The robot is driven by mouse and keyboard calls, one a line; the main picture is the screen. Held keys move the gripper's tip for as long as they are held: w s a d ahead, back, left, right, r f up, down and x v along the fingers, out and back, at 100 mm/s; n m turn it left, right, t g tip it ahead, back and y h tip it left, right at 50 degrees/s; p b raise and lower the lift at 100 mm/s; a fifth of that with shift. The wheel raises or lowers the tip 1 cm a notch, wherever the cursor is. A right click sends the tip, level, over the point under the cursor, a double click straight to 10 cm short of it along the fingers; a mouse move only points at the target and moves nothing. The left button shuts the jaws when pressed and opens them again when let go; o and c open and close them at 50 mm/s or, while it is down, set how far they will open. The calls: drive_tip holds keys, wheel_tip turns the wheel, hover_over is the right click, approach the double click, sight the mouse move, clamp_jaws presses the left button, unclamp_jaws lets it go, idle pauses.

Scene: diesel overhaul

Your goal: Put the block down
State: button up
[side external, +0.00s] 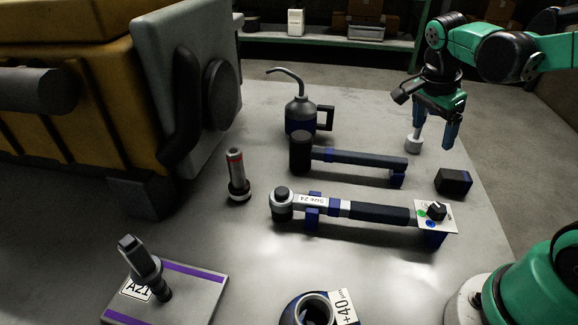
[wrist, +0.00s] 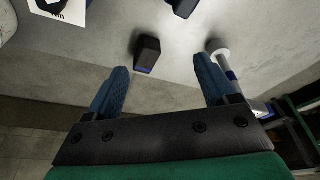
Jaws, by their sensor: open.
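A small dark block (side external: 453,181) with a blue lower edge rests on the grey table near its right edge, to the right of the tool holders. The block also shows in the wrist view (wrist: 147,52), beyond and between my fingertips and apart from them. My gripper (side external: 434,140) is above the far right part of the table, behind the block in the side view. Its two blue fingers (wrist: 161,68) are spread apart with nothing between them.
A pale knobbed part (side external: 414,143) is by one finger. A hammer-like tool (side external: 360,159) and a torque wrench (side external: 375,213) lie on blue holders. An oil can (side external: 301,117) stands behind, an engine (side external: 110,80) left. Table between engine and tools is partly clear.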

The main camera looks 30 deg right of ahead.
drive_tip(key=a+r+n+t+y, duration=0.1)
drive_tip(key=a+n+t+y, duration=0.2)
drive_tip(key=a+n+t, duration=0.4)
drive_tip(key=a+n, duration=0.6)
drive_tip(key=n, duration=0.7)
drive_tip(key=shift+w+t, duration=0.2)
drive_tip(key=shift+t, duration=0.1)
